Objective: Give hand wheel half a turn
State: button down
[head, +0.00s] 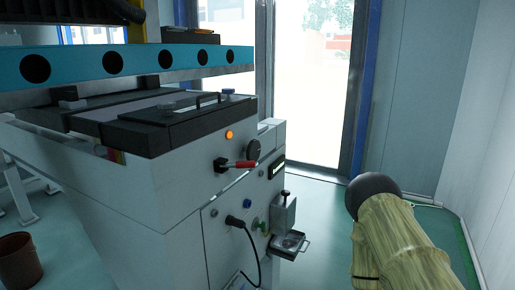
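A dark round disc (253,150), which looks like the hand wheel, sits on the upper part of the machine's pale front panel (208,185). It is seen at a slant and is small, so its rim, any handle and its turn angle cannot be made out. A lever with a red grip (245,164) sticks out just below and to the left of it. My gripper is not in view, and nothing is seen touching the disc.
An orange lamp (229,135), a blue knob (246,203), a green knob (256,223) and a black cable (254,243) are on the panel. A small metal tray (289,244) juts out at lower right. A brown bin (20,262) stands at left.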

aim_at(253, 150)
jog(key=k, duration=1)
jog(key=z, duration=0.9)
jog(key=i, duration=0.85)
jog(key=u, duration=1.7)
